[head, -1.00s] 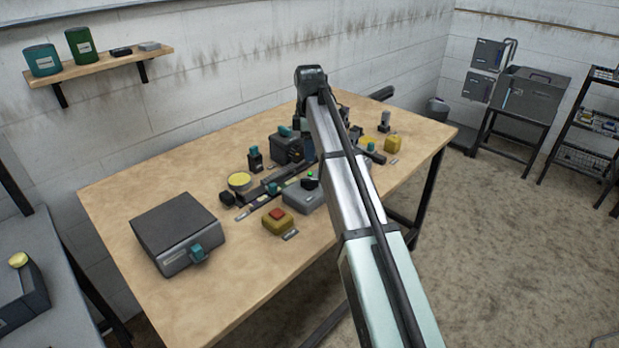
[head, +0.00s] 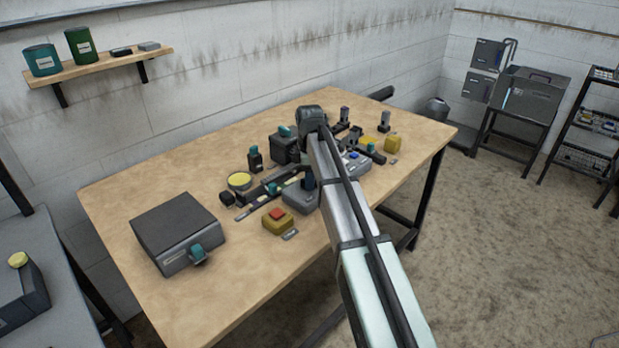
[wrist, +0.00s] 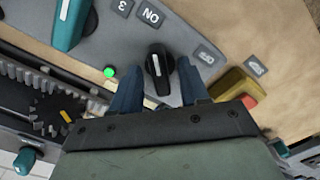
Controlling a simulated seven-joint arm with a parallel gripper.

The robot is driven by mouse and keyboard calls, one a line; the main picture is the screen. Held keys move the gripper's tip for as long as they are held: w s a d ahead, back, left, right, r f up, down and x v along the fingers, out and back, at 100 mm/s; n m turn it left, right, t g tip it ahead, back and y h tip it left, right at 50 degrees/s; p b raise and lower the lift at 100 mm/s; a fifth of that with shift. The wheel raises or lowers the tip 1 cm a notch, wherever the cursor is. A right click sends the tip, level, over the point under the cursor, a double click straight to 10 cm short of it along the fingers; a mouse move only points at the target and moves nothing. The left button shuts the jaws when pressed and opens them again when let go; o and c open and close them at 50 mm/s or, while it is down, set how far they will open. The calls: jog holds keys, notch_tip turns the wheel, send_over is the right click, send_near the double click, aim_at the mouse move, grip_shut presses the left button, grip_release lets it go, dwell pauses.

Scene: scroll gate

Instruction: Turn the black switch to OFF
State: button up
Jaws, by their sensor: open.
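The black switch (wrist: 158,68) is a round knob with a white pointer line, on a grey panel (wrist: 190,25) in the wrist view. Its line points up the picture, roughly toward the ON label (wrist: 150,13). A second small label (wrist: 207,55) sits to its right; its print is hard to read. A green light (wrist: 109,72) is lit left of the switch. My gripper (wrist: 159,77) is open, with one blue finger on each side of the switch; contact cannot be told. In the head view my gripper (head: 308,181) is over the grey box (head: 299,199), hiding the switch.
A teal knob (wrist: 72,18) is on the panel at upper left, and a toothed rack and gear (wrist: 45,110) lie below it. A yellow box with a red button (head: 277,219) stands close by. A dark case (head: 178,232) is at the table's left.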

jog(key=shift+c, duration=0.3)
grip_shut()
jog(key=shift+m, duration=0.4)
jog(key=m, duration=1.2)
jog(key=shift+m, duration=2.5)
